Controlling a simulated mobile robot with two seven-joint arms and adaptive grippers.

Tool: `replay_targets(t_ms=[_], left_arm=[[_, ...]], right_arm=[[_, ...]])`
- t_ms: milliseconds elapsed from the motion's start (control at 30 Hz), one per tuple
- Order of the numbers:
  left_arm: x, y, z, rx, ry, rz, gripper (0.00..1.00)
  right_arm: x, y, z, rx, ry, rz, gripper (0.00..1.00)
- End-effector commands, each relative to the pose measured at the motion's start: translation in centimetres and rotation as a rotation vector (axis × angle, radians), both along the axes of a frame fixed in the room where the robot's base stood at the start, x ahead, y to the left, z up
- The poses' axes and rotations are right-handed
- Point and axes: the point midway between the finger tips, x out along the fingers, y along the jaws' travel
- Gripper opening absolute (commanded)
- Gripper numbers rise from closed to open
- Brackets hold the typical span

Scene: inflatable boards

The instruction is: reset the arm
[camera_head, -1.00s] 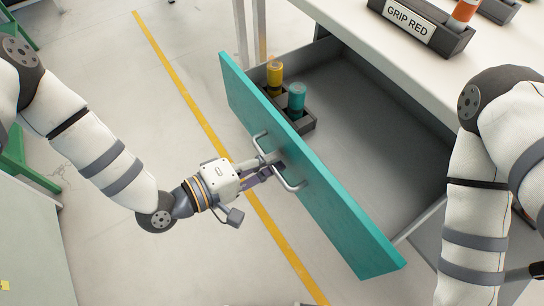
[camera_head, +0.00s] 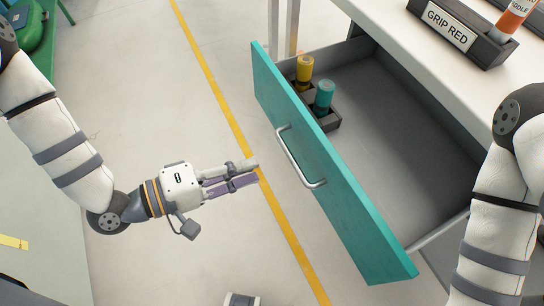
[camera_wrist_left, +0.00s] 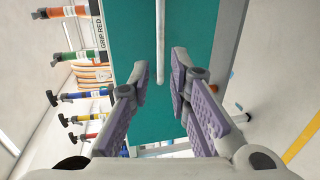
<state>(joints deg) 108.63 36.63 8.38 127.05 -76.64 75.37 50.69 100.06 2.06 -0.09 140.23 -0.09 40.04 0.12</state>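The drawer's teal front (camera_head: 335,185) stands pulled out from the white workbench. Its silver bar handle (camera_head: 300,158) is free, with nothing gripping it. My left gripper (camera_head: 252,172) is in the air to the left of the handle, pointing right at the drawer front and apart from it. In the left wrist view its purple-padded fingers (camera_wrist_left: 160,85) are spread with nothing between them. The handle (camera_wrist_left: 161,40) stands ahead of them, in front of the teal panel (camera_wrist_left: 195,40). My right arm shows at the right edge, but its gripper is out of view.
Inside the open drawer, a dark holder (camera_head: 325,121) carries a yellow cylinder (camera_head: 304,69) and a teal cylinder (camera_head: 324,95). On the benchtop (camera_head: 400,50) is a tray labelled GRIP RED (camera_head: 448,26).

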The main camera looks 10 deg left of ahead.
Motion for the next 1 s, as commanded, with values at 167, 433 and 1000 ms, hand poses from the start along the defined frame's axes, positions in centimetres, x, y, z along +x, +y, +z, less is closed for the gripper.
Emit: replay_targets(t_ms=[167,433,1000], left_arm=[[-1.0,1.3,0.4,-0.001,0.0,0.0,0.18],[-1.1,1.3,0.4,-0.002,0.0,-0.001,0.18],[-20.4,8.2,-10.9,1.098,0.53,-0.536,0.18]], right_arm=[[0.0,0.0,0.0,0.0,0.0,0.0,0.4],[0.0,0.0,0.0,0.0,0.0,0.0,0.4],[3.5,0.0,3.5,0.001,-0.119,-0.002,0.4]])
